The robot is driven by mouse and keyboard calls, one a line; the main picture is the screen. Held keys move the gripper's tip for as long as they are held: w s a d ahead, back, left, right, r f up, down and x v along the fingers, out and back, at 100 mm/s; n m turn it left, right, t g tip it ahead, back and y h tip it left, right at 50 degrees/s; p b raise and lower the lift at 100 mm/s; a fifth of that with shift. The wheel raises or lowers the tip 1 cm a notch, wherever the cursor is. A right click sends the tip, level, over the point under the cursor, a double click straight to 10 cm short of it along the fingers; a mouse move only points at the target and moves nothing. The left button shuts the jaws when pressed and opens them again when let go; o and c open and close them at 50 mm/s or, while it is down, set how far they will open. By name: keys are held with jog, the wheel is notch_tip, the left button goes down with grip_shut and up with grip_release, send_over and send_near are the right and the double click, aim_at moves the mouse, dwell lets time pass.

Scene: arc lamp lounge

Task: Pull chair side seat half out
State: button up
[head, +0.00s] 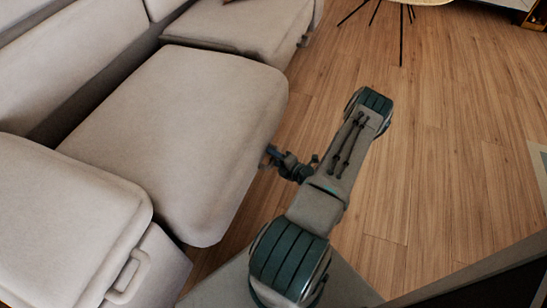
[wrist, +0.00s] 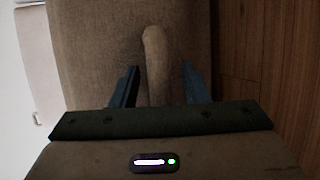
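The pale sofa has seats in a row. The middle seat (head: 190,130) stands out further over the floor than its neighbours, the near seat (head: 65,225) and the far seat (head: 245,28). My gripper (head: 269,154) is at the front face of the middle seat. In the wrist view, a pale bar handle (wrist: 154,50) on the seat front lies between the two dark fingers of my gripper (wrist: 159,70). Gaps show on both sides of the handle, so the fingers are open around it. The head view hides this handle.
The near seat has a similar handle (head: 130,277) on its front. A pale round-topped piece (head: 415,2) on thin black legs stands at the back. The wooden floor (head: 450,140) to the right of my arm is mostly clear. A rug edge (head: 540,165) shows at far right.

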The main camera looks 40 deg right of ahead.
jog(key=shift+s, duration=0.1)
jog(key=p+v, duration=0.3)
jog(key=v, duration=1)
jog(key=shift+s+p, duration=0.3)
jog(key=shift+p, duration=0.05)
jog(key=shift+d+r, duration=0.1)
jog(key=shift+r, duration=0.05)
jog(key=w+a+r+n+g+y+p, duration=0.4)
jog(key=r+n, duration=0.4)
jog(key=r, duration=0.4)
jog(key=w+a+r+n+g+y+p, duration=0.2)
jog(key=a+r+n+g+p, duration=0.25)
jog(key=a+r+n, duration=0.55)
jog(key=w+a+r+n+g+y+p, duration=0.25)
jog(key=r+n+p, duration=0.35)
jog(key=r, duration=0.8)
jog(key=s+a+r+n+h+p, duration=0.3)
jog(key=r+n, duration=0.6)
jog(key=r, duration=0.3)
jog(key=s+a+r+n+g+h+p, duration=0.1)
jog(key=s+a+r+n+h+p, duration=0.2)
jog(key=a+r+n+p, duration=0.3)
jog(key=s+a+r+n+g+h+p, duration=0.1)
jog(key=s+a+r+n+h+p, duration=0.2)
jog(key=r+n, duration=0.9)
jog(key=shift+s+a+r+h+p, duration=0.2)
jog(key=shift+a+r+h+p, duration=0.65)
jog(key=shift+r+p, duration=1.5)
